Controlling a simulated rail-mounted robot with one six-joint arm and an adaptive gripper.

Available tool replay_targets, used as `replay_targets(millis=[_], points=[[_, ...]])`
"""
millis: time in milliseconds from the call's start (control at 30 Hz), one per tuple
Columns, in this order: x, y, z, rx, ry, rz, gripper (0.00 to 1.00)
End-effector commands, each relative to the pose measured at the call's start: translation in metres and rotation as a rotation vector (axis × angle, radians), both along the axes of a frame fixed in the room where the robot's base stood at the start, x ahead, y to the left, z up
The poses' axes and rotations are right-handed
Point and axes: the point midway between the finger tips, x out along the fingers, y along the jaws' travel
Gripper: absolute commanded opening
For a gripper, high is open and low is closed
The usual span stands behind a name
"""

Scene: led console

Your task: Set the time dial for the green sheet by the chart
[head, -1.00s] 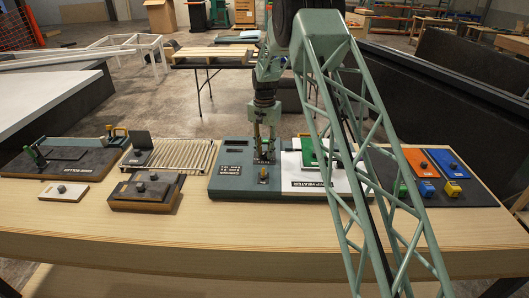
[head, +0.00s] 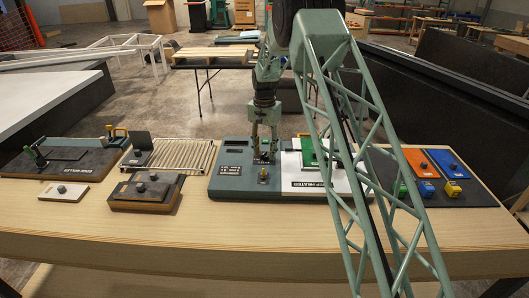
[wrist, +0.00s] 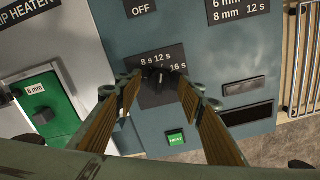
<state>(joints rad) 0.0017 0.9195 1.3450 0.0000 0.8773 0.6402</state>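The time dial (wrist: 159,78) is a small black knob on a dark plate marked 8 s, 12 s and 16 s in the wrist view. I cannot tell exactly where its pointer stands. My gripper (wrist: 161,86) is open, with one finger on each side of the dial and visible gaps. In the head view my gripper (head: 264,157) points down over the grey-green console (head: 228,188). The chart (wrist: 238,10) is cut off at the top; one row reads 8 mm 12 s.
A green HEAT button (wrist: 176,138) sits close below the dial, and an OFF label (wrist: 140,8) above it. The white strip heater panel (head: 316,187) adjoins the console. A slatted rack (head: 182,154) stands left, and orange (head: 415,162) and blue (head: 446,163) sheets lie right.

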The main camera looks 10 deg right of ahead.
Motion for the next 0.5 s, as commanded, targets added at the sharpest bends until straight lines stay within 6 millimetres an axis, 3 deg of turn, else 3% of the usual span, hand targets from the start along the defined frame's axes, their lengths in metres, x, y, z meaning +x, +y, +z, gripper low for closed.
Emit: replay_targets(millis=[267,500], points=[[0.0,0.0,0.016,0.0,-0.001,0.0,0.36],[0.001,0.0,0.046,0.0,-0.003,0.0,0.36]])
